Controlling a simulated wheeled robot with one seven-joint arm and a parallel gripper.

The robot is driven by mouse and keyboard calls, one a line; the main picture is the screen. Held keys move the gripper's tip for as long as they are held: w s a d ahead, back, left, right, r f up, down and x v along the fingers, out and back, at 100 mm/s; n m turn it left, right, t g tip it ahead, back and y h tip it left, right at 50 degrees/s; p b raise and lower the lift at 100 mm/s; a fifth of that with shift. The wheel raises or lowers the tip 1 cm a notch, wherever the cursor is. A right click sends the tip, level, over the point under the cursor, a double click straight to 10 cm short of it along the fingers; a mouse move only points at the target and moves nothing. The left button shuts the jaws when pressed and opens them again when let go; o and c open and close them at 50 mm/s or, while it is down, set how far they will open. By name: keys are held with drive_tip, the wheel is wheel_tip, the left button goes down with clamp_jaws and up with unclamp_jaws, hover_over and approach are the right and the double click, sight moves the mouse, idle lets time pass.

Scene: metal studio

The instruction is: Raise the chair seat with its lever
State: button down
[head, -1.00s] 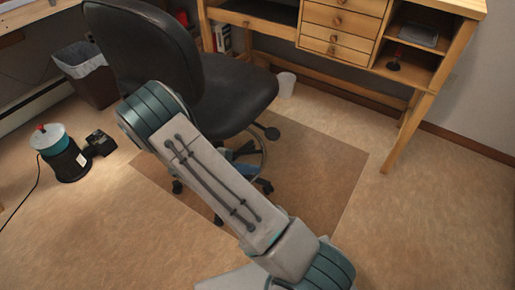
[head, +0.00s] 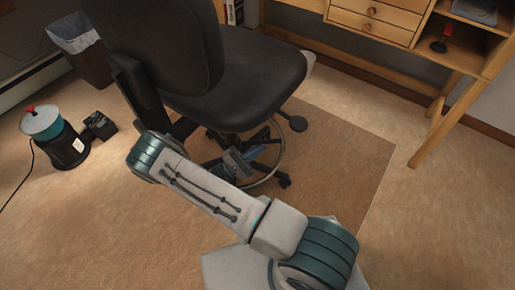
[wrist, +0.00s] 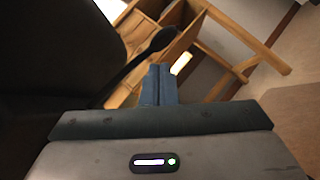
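The black office chair (head: 245,75) stands with its back toward the left. Its lever (head: 294,121) sticks out under the right side of the seat and ends in a flat black paddle. My gripper (head: 257,152) is below the seat, lower and to the left of the paddle, apart from it. In the wrist view the lever (wrist: 163,39) slants up beyond the fingertips, and the dark underside of the seat fills the left. My gripper's blue fingers (wrist: 159,72) are together with nothing visible between them. My forearm partly hides the chair base.
A wooden desk (head: 373,22) with drawers stands behind the chair, its leg (head: 437,125) to the right. A brown mat (head: 345,165) lies under the chair. A teal-and-black canister (head: 55,135) and a bin (head: 85,50) are at left. The floor at right is clear.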

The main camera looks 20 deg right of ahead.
drive_tip(key=b+x, duration=0.2)
drive_tip(key=x, duration=0.8)
drive_tip(key=shift+r, duration=0.15)
